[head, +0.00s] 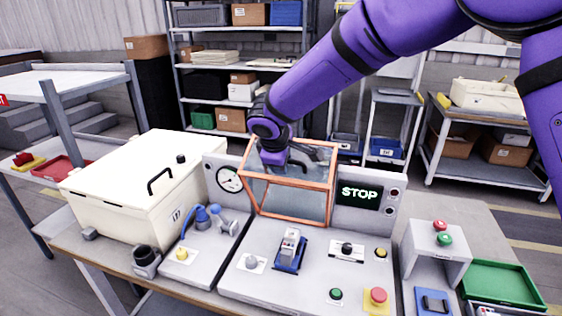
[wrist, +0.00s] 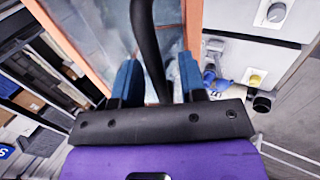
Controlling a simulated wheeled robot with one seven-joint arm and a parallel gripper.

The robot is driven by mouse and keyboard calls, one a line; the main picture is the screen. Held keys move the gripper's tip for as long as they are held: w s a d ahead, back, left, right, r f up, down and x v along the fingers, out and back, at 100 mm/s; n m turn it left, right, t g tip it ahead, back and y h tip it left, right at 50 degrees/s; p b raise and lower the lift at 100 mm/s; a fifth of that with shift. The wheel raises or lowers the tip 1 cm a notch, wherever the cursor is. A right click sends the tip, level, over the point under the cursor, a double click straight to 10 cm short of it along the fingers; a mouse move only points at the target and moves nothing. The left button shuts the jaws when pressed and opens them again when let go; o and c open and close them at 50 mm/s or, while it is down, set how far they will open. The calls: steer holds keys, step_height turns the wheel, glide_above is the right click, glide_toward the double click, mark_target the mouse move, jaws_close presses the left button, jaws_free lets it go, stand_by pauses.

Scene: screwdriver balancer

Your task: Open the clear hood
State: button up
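The clear hood (head: 290,200) is a see-through box with an orange frame. It stands at the back of the grey machine panel (head: 250,275) and looks down. My gripper (head: 275,160) is at the hood's upper left part in the head view, where its fingertips are hard to make out. In the wrist view my gripper (wrist: 157,62) has its two blue fingers apart, one on each side of a dark curved handle bar (wrist: 143,22). A gap shows on the right of the bar; contact on the left cannot be told. The orange frame (wrist: 78,40) lies beyond.
A lit STOP display (head: 360,194) stands right of the hood and a round gauge (head: 230,179) left. A large cream box (head: 125,200) is at the left. Buttons and a small blue-based device (head: 290,250) sit in front. My arm reaches over from the upper right.

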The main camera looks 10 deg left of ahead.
steer(key=v, duration=1.1)
stand_by(0.3)
steer(key=s+d+r+m, duration=0.2)
steer(key=d+r+m, duration=0.1)
steer(key=d, duration=0.6)
steer(key=s+d+r+m+h, duration=0.15)
steer(key=d+r, duration=0.25)
steer(key=d, duration=0.5)
steer(key=s+d+r+m+y, duration=0.1)
steer(key=s+d+r+m, duration=0.2)
steer(key=d, duration=0.6)
steer(key=s+d+f+m+y, duration=0.1)
steer(key=s+d+f+m, duration=0.1)
steer(key=s+d+m, duration=0.7)
steer(key=s+d, duration=0.8)
steer(key=s, duration=0.3)
steer(key=shift+s+d+f+g, duration=0.15)
steer(key=shift+d+f+g, duration=0.15)
steer(key=shift+d+g, duration=0.1)
